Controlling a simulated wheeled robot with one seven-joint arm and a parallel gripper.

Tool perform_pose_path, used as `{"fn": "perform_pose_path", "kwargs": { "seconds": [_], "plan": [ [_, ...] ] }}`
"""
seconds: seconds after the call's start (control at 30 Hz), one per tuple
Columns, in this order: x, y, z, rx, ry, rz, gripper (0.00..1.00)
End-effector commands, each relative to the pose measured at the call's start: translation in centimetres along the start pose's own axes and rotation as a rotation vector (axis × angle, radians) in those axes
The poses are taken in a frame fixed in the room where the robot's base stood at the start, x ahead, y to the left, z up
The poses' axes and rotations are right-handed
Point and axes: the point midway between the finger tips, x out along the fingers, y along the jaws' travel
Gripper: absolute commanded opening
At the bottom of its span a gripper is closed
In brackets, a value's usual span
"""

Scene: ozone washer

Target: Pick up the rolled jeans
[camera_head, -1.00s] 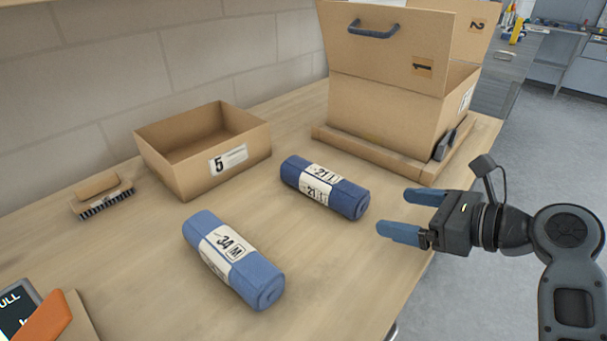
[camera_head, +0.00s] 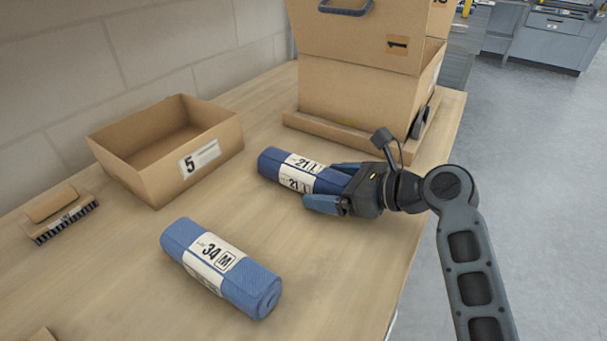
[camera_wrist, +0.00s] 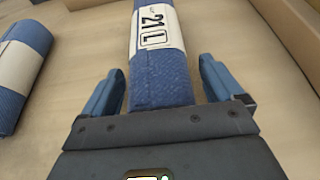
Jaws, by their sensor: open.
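Two rolled jeans lie on the wooden table. The darker blue roll (camera_head: 273,161) has a white label reading 21 L. My gripper (camera_head: 328,186) is open at its right end, with one finger on each side of that end. In the wrist view the 21 L roll (camera_wrist: 162,80) runs between the two fingers (camera_wrist: 160,88), with a gap visible on both sides. The lighter blue roll (camera_head: 250,285), labelled 34 M, lies nearer the front, apart from my gripper. Part of it shows at the left of the wrist view (camera_wrist: 12,65).
An open cardboard box (camera_head: 222,150) marked 5 stands behind the rolls. A brush (camera_head: 62,215) lies at the left. A large carton (camera_head: 355,95) marked 1 stands on a cardboard base at the back. The table between the rolls is clear.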

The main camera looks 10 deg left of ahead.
Motion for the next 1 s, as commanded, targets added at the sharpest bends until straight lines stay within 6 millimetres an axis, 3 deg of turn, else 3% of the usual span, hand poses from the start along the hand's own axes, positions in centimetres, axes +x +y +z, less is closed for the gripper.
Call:
{"fn": "perform_pose_path", "kwargs": {
  "seconds": [0.3,1.0],
  "plan": [
    [0.63,0.00,0.00,0.000,0.000,0.000,0.94],
    [0.59,-0.01,0.00,0.000,0.000,0.000,0.27]
  ]
}}
